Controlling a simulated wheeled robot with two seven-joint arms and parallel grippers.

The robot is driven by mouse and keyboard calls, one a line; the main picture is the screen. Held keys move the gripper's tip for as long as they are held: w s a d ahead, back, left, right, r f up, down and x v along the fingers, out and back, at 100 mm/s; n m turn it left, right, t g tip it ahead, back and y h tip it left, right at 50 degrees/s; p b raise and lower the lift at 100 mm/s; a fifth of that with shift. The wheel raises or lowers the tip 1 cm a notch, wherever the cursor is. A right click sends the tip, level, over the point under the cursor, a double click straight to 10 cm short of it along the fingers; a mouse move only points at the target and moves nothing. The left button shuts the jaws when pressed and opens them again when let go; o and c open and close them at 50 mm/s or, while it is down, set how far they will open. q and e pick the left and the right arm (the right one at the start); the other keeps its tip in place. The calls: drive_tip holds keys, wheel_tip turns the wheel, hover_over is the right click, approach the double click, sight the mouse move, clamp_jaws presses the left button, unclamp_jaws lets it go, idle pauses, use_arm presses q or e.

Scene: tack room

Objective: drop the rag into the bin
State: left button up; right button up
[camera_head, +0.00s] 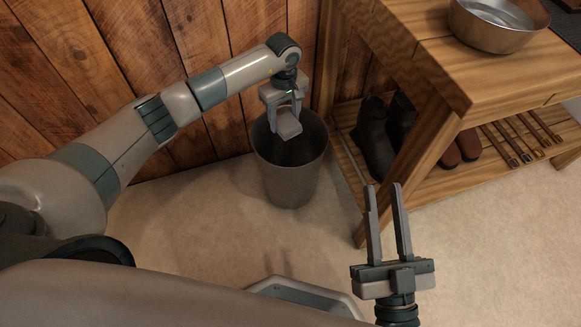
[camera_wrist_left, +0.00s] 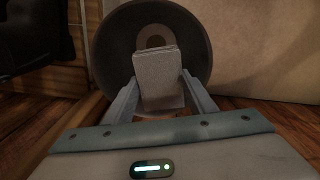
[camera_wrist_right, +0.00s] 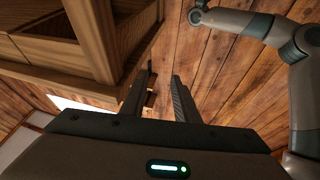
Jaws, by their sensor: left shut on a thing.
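The bin (camera_head: 290,178) is a dark grey round bucket on the floor by the wooden wall; its round opening also shows in the left wrist view (camera_wrist_left: 110,40). My left gripper (camera_head: 287,115) points down over the bin's mouth. It is shut on the rag (camera_head: 287,127), a grey folded piece that shows between the fingers in the left wrist view (camera_wrist_left: 158,78). The rag is above the bin's opening. My right gripper (camera_head: 385,190) is open and empty, in front of the wooden bench, well away from the bin.
The wooden bench (camera_head: 433,66) stands to the right of the bin, with a metal bowl (camera_head: 497,24) on top. Dark boots (camera_head: 375,140), brown shoes (camera_head: 458,150) and straps (camera_head: 515,140) are on its lower shelf. The pale floor (camera_head: 215,235) in front is clear.

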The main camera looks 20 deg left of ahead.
use_arm(q)
drive_tip(key=shift+f, duration=0.25)
use_arm(e)
drive_tip(key=shift+s+r, duration=0.25)
drive_tip(key=shift+r, duration=0.2)
use_arm(q)
drive_tip(key=o, duration=1.1)
drive_tip(key=shift+r, duration=0.1)
drive_tip(key=shift+r, duration=0.6)
drive_tip(key=shift+r+p, duration=1.05)
drive_tip(key=shift+r, duration=6.95)
use_arm(e)
wheel_tip(320, 180, down, 8)
drive_tip(key=w+g+h, duration=0.1)
drive_tip(key=w+g, duration=0.1)
drive_tip(key=g, duration=0.2)
drive_tip(key=shift+w+d+r+h, duration=0.25)
drive_tip(key=shift+w+d+h, duration=0.05)
drive_tip(key=shift+w+d, duration=0.05)
